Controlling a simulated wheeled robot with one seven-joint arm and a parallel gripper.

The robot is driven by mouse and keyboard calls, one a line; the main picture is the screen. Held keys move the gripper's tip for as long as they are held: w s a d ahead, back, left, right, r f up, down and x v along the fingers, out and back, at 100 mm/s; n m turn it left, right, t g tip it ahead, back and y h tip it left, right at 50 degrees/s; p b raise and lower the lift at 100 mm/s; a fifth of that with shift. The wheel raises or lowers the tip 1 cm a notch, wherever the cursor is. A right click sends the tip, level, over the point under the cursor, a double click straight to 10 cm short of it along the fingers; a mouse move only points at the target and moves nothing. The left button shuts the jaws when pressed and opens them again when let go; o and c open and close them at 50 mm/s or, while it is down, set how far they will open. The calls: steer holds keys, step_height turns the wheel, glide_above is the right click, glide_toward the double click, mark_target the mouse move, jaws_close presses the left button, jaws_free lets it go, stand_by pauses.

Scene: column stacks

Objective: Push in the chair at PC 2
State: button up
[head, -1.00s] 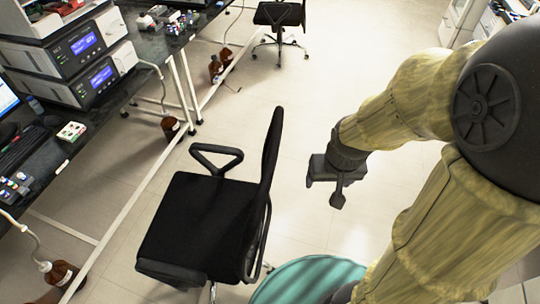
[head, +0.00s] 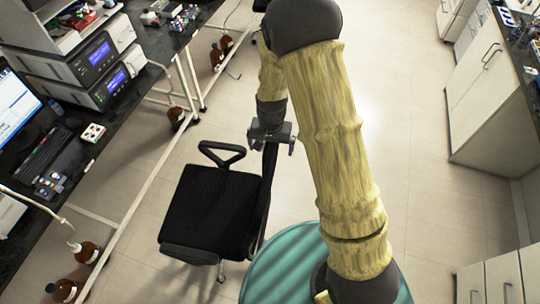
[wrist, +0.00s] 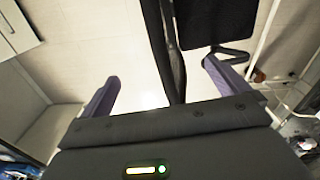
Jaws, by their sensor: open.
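A black office chair (head: 208,208) with armrests stands on the floor in front of the lab bench, its seat toward the bench and its backrest toward me. A PC monitor (head: 14,105) and a keyboard (head: 42,155) are on the bench at the left; no label shows its number. My gripper (head: 272,141) is at the top of the backrest. In the wrist view the fingers of my gripper (wrist: 163,88) are apart, with the thin black backrest (wrist: 165,42) between them; I cannot tell whether they touch it. The chair's base is mostly hidden.
The black bench (head: 118,118) has a white frame and floor bar beneath. Brown bottles (head: 86,252) stand under it. Instruments (head: 100,55) are stacked on top. White cabinets (head: 470,90) line the right side.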

mark_target(270, 164)
steer(key=shift+a+f, duration=0.1)
steer(key=shift+a, duration=0.05)
step_height(270, 164, down, 13)
steer(key=b, duration=1)
steer(key=shift+f, duration=0.15)
